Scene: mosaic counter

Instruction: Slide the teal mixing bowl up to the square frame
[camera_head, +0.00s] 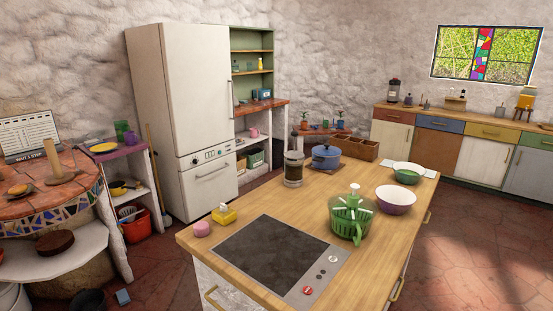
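No bowl that is clearly teal shows. A bowl with a pale rim and green inside (408,173) stands upright near the far right end of the wooden island; I cannot tell whether it is the teal mixing bowl. A purple bowl with a pale inside (396,200) stands nearer, just in front of it. I cannot make out a square frame on the island. Neither of my grippers is in view.
Wood is bare between jar and spinner.

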